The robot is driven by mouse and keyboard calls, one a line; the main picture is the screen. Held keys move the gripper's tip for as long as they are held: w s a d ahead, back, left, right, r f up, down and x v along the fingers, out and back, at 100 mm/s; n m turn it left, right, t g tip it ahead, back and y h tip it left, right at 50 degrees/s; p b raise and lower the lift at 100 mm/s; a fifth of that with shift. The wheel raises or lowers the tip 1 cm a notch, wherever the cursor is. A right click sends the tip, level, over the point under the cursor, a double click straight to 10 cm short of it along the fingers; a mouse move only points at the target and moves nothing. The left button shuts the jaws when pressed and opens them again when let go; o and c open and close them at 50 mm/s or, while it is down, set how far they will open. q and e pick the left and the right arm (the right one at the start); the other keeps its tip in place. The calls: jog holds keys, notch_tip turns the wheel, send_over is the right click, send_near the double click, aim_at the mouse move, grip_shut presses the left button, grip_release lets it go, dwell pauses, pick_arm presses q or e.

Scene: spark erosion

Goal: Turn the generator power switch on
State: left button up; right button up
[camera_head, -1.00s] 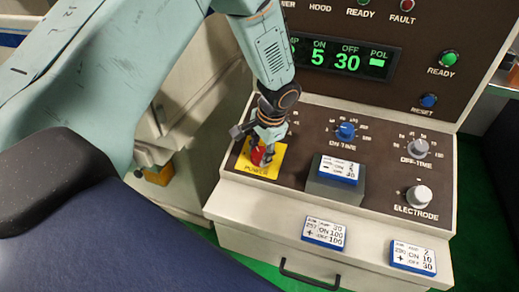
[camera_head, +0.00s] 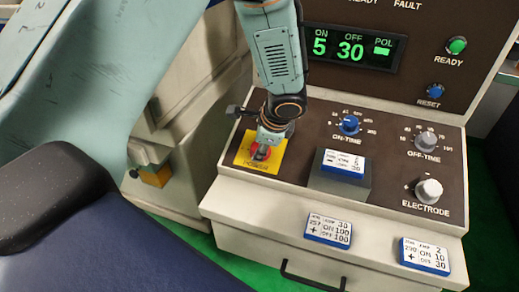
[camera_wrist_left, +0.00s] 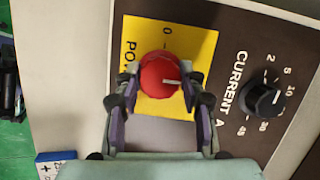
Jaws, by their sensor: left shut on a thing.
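The generator power switch is a round red knob (camera_wrist_left: 160,76) on a yellow plate (camera_wrist_left: 200,45) marked POWER. In the head view the knob (camera_head: 260,152) shows at the front left of the dark control panel, partly covered by my gripper. My left gripper (camera_wrist_left: 157,95) has its fingers on both sides of the knob, shut on it. A white mark on the knob points right in the wrist view, about a quarter turn from the printed 0. Any other label on the plate is hidden. My right gripper is not in view.
The black CURRENT knob (camera_wrist_left: 262,100) sits close beside the plate. The ON-TIME knob (camera_head: 349,125), OFF-TIME knob (camera_head: 425,140) and ELECTRODE knob (camera_head: 428,191) stand further right. A blue-edged card block (camera_head: 341,163) stands mid-panel. The green display (camera_head: 352,47) is lit.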

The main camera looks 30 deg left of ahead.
pick_arm(q)
jog(key=shift+s+f, duration=0.2)
jog(key=shift+f, duration=0.05)
dwell(0.3)
jog(key=o, duration=0.9)
jog(key=shift+d, duration=0.1)
jog(key=shift+o, duration=1.3)
jog(key=shift+w, duration=0.3)
jog(key=shift+r, duration=0.1)
jog(key=shift+s+r, duration=0.1)
jog(key=shift+r, duration=0.15)
jog(key=v, duration=1.1)
jog(key=shift+d, duration=0.15)
jog(key=shift+r, duration=0.15)
